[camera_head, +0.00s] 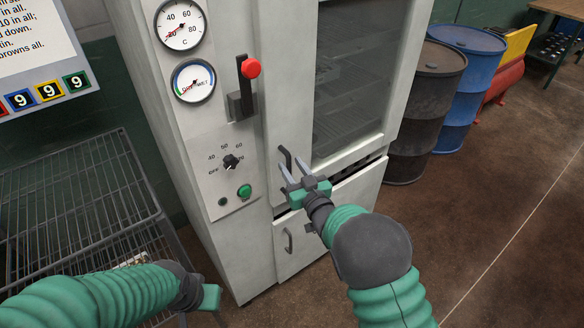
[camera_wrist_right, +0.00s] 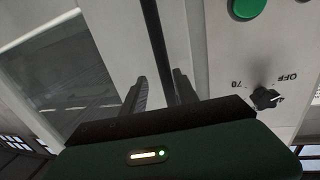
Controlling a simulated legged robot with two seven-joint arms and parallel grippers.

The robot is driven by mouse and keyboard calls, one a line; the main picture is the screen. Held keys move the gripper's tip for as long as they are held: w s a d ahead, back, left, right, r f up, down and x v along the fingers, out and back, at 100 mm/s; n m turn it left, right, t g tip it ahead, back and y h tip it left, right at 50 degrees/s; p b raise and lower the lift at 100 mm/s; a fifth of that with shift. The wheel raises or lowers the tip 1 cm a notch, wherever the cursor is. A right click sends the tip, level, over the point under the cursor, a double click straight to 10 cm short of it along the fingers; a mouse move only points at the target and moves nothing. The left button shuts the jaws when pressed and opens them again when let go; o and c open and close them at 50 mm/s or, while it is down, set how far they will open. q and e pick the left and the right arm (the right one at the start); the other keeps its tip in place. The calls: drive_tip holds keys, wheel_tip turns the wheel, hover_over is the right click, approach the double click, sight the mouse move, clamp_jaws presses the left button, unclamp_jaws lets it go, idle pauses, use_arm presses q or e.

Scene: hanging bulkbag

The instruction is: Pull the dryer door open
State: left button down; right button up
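The dryer door (camera_head: 350,75) is a pale panel with a large dark window, and it looks closed. Its dark bar handle (camera_head: 286,156) stands at the door's lower left. My right gripper (camera_head: 292,167) is at this handle with its two fingers spread. In the right wrist view the handle (camera_wrist_right: 155,35) runs between the two open fingers (camera_wrist_right: 160,90); I cannot tell whether either finger touches it. My left gripper (camera_head: 208,297) is low at the left, away from the dryer door; its fingers do not show clearly.
The control panel left of the door has gauges, a red-knobbed lever (camera_head: 248,80), a dial (camera_head: 230,162) and a green button (camera_head: 244,191). A lower door handle (camera_head: 288,240) sits below. A wire rack (camera_head: 75,215) stands left. Dark (camera_head: 420,110) and blue (camera_head: 468,75) barrels stand right. Floor at right is clear.

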drive_tip(key=shift+s+a+r, duration=0.2)
drive_tip(key=shift+a, duration=0.15)
drive_tip(key=shift+c, duration=0.4)
drive_tip(key=shift+a, duration=0.45)
drive_tip(key=c, duration=0.5)
clamp_jaws()
drive_tip(key=shift+d, duration=0.4)
drive_tip(key=shift+a+f, duration=0.15)
